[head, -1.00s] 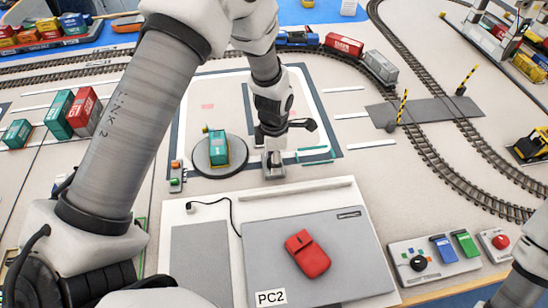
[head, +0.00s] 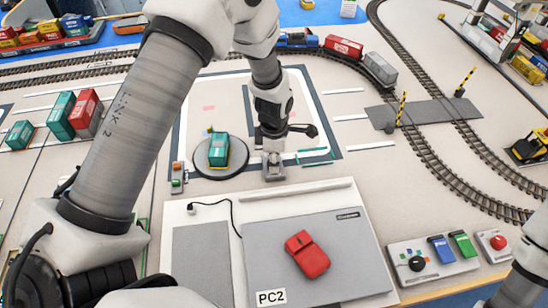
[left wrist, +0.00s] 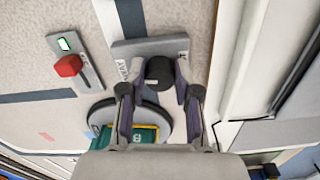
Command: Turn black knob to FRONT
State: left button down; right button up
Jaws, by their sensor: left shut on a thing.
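The black knob (left wrist: 160,72) stands on a grey base plate with small printed labels in the left wrist view. The labels are too small to read surely. My left gripper (left wrist: 156,90) has a finger on each side of the knob and is shut on it. In the head view the left gripper (head: 272,150) points down over the small grey base (head: 274,172), and its fingers hide most of the knob. My right gripper is out of view.
A round grey turntable (head: 206,173) with a teal block (head: 219,148) lies close left. A small red-and-green switch (head: 177,178) is beside it. In front are a PC2 panel (head: 270,270) with a red object (head: 307,254) and a control box (head: 400,250).

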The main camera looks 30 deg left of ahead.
pick_arm(q)
jog(key=m+p, duration=0.1)
jog(key=m, duration=0.2)
jog(key=shift+s+p, duration=0.15)
jog(key=shift+p, duration=0.15)
jog(key=m+p, duration=0.1)
jog(key=m, duration=0.4)
jog(key=m+p, duration=0.1)
jog(key=m, duration=0.2)
jog(key=shift+s+m, duration=0.1)
jog(key=shift+m, duration=0.2)
jog(key=m+p, duration=0.1)
jog(key=m, duration=0.3)
jog(key=shift+s+m, duration=0.1)
jog(key=shift+m, duration=0.2)
jog(key=m, duration=0.4)
jog(key=shift+a+p, duration=0.1)
jog(key=shift+p, duration=0.3)
jog(key=m, duration=0.5)
jog(key=shift+a+f, duration=0.1)
jog(key=m, duration=0.4)
jog(key=shift+m+p, duration=0.3)
jog(key=shift+a+m, duration=0.1)
jog(key=shift+m, duration=2.1)
